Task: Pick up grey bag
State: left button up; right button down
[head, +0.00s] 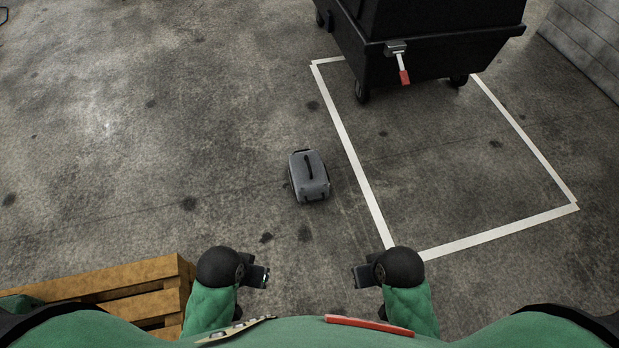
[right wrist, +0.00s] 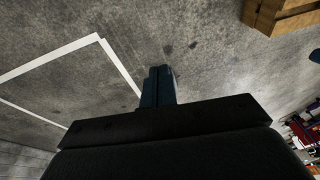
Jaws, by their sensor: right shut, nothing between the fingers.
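The grey bag (head: 317,180) is a small suitcase with a black handle strip on its upper face. It lies on the concrete floor near the middle of the head view, left of the white floor line. My left gripper (head: 264,277) is at the lower middle, nearer to me than the bag and apart from it; its finger gap is not clear. My right gripper (head: 358,277) is at a similar height to the right, also apart from the bag. In the right wrist view its fingers (right wrist: 158,86) are together and empty. The bag is not clearly visible there.
A black wheeled container (head: 440,58) with a red-tipped lever stands at the top right, partly inside a white taped rectangle (head: 497,235). A wooden pallet (head: 130,278) is at the lower left. The floor around the bag is clear.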

aim_at(308, 173)
jog(key=u, duration=0.2)
jog(key=i+l+u, duration=0.2)
jog(key=l+u, duration=0.2)
jog(key=l, duration=0.25)
jog(key=i+l+u, duration=0.25)
jog(key=l+u, duration=0.2)
jog(key=l, duration=0.25)
jog(key=i+l, duration=0.1)
jog(key=l, duration=0.65)
jog(key=i+l+u, duration=0.1)
jog(key=l, duration=0.7)
jog(key=i+l, duration=0.1)
jog(key=l, duration=0.65)
